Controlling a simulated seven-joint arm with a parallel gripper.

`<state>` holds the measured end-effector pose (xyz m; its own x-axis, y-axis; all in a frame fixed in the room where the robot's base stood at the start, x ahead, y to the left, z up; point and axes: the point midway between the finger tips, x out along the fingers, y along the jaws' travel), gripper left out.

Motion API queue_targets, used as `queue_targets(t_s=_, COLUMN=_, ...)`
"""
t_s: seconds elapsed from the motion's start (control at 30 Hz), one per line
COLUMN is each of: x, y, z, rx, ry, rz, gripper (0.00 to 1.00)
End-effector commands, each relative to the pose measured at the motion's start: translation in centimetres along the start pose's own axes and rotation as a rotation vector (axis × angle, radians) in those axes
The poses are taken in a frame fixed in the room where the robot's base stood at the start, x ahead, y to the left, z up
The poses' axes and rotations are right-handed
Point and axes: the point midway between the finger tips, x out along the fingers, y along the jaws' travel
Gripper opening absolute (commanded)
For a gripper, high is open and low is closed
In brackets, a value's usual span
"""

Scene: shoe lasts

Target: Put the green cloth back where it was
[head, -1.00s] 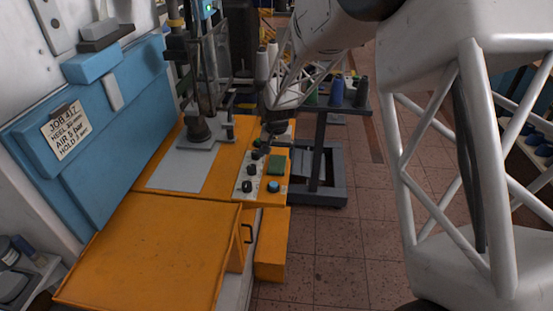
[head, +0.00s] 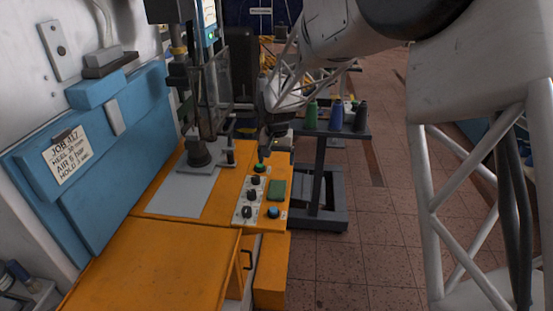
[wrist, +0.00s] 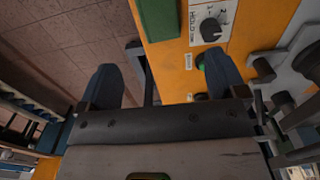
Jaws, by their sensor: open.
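The green cloth (head: 277,190) lies as a flat, folded-looking rectangle on the orange bench top, right beside the white control panel (head: 250,198). Its edge also shows at the top of the wrist view (wrist: 158,18). My gripper (head: 273,152) is above the far end of the panel, beyond the cloth and apart from it. In the wrist view, my gripper (wrist: 163,78) has its two dark fingers wide apart with nothing between them.
A press (head: 198,152) stands to the left. A dark cart (head: 318,180) with thread cones is at the right. Tiled floor lies open at the right.

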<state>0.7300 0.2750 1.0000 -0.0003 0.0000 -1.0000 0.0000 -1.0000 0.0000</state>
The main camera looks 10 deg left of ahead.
Motion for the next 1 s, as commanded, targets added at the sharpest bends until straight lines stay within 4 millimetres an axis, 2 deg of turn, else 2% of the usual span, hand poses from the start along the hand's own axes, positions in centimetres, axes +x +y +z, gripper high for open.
queue_targets(t_s=0.63, x=-0.5, y=0.4, z=0.3, rx=0.001, ry=0.004, rz=-0.001, gripper=0.90)
queue_targets(t_s=0.77, x=-1.6, y=1.6, z=1.1, rx=0.002, ry=0.010, rz=-0.003, gripper=0.90)
queue_targets(t_s=1.0, x=-5.4, y=5.9, z=4.4, rx=0.006, ry=0.035, rz=-0.010, gripper=0.90)
